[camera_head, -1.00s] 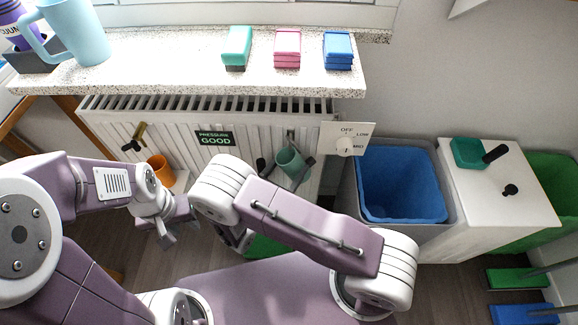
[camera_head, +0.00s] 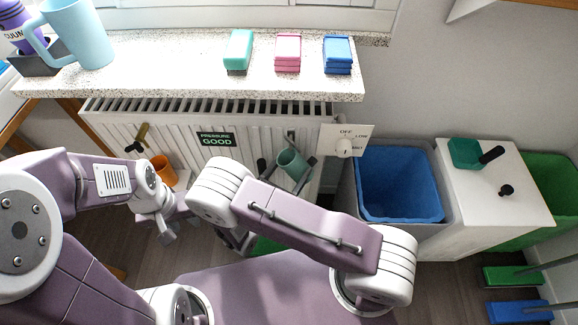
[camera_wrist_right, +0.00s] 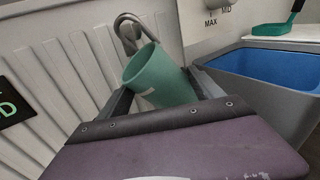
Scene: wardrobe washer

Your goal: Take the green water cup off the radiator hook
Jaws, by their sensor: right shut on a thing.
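The green water cup (camera_head: 291,161) is in front of the radiator in the head view, tilted. It also shows in the right wrist view (camera_wrist_right: 160,78), with its open mouth up toward the upper left. My right gripper (camera_wrist_right: 165,97) is shut on the cup, with a dark finger on either side of it. The grey metal hook (camera_wrist_right: 130,28) on the radiator is right behind the cup's rim; I cannot tell whether the cup's handle still hangs on it. My left gripper (camera_head: 172,222) is low at the left, away from the cup; its fingertips are too unclear to read.
The white radiator (camera_head: 110,115) sits under a speckled sill (camera_head: 190,75) holding sponges and a blue mug (camera_head: 88,35). An orange cup (camera_head: 163,170) is left of the green one. A thermostat panel (camera_head: 345,140) and a blue-lined bin (camera_head: 400,185) are to the right.

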